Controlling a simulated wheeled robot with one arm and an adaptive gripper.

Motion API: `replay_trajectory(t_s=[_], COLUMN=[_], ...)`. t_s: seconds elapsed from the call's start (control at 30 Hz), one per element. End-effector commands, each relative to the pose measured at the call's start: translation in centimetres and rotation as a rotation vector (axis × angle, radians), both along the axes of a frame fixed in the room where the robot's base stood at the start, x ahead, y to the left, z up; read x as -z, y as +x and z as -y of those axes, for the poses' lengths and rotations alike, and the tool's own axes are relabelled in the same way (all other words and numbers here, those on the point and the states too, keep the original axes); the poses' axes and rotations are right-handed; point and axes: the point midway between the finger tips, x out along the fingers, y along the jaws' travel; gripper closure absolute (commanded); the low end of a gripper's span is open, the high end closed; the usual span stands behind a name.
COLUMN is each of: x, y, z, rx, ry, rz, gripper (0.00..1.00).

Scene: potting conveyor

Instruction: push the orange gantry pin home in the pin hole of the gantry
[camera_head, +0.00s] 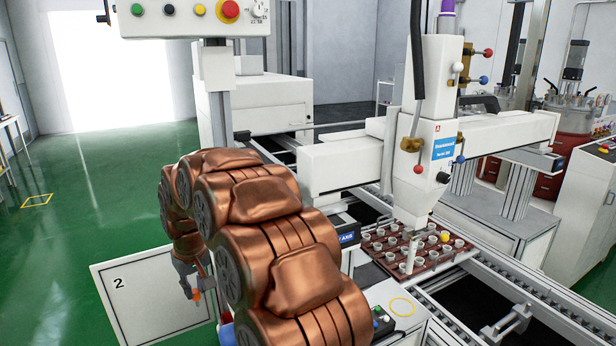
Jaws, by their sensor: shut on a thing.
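My gripper (190,280) hangs low at the left of my copper-coloured arm, its fingers pointing down. It is shut on the small orange gantry pin (196,295), which shows at the fingertips. Behind the gripper is a white panel (150,290) marked "2". The white gantry (340,160) spans the conveyor to the right, well apart from my gripper, with its head (432,150) above a tray. I cannot make out the pin hole; my arm hides part of the gantry's left side.
A dark red tray (440,264) with several small white pots, one holding something yellow, sits under the gantry head. Conveyor rails (540,310) run to the lower right. A control box (190,18) on a post stands behind my arm. Open green floor (80,190) lies left.

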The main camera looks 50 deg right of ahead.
Motion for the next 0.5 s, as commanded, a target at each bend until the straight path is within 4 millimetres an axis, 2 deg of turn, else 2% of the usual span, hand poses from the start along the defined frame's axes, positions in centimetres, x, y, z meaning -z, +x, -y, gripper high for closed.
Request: replay_trajectory(t_s=[0.03,0.27,0.5], x=[-2.1,-10.0,-17.6], y=[0.1,-2.1,-7.1], z=[1.9,9.5,16.5], rx=[0.019,0.083,0.167], ry=[-0.003,-0.014,-0.013], rz=[0.01,0.011,0.006], gripper=[1.0,1.0,1.0])
